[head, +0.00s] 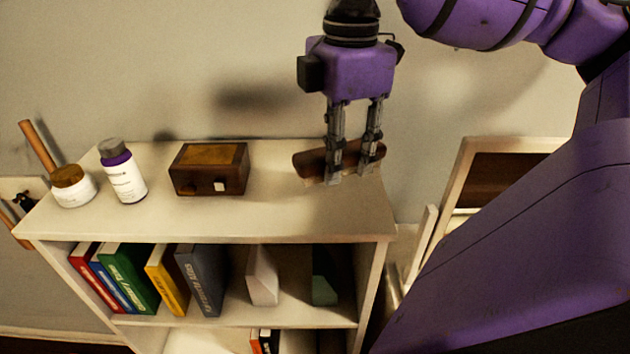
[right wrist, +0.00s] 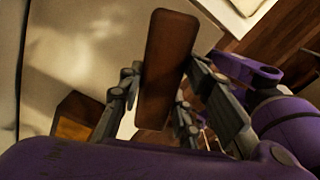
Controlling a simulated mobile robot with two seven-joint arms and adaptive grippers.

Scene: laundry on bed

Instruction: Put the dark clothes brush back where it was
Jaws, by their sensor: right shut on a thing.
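The dark clothes brush (head: 312,163) is a long brown piece at the right end of the shelf top. My right gripper (head: 350,180) points down over it and is shut on it, with the fingers across its middle. In the right wrist view the brush (right wrist: 167,65) lies between the two fingers (right wrist: 160,95), its long brown face showing. In the head view it is at or just above the shelf surface; I cannot tell whether it touches. My left gripper is not in view.
Books (head: 127,277) stand below. The top between the box and brush is clear. A framed piece (head: 505,180) stands at right.

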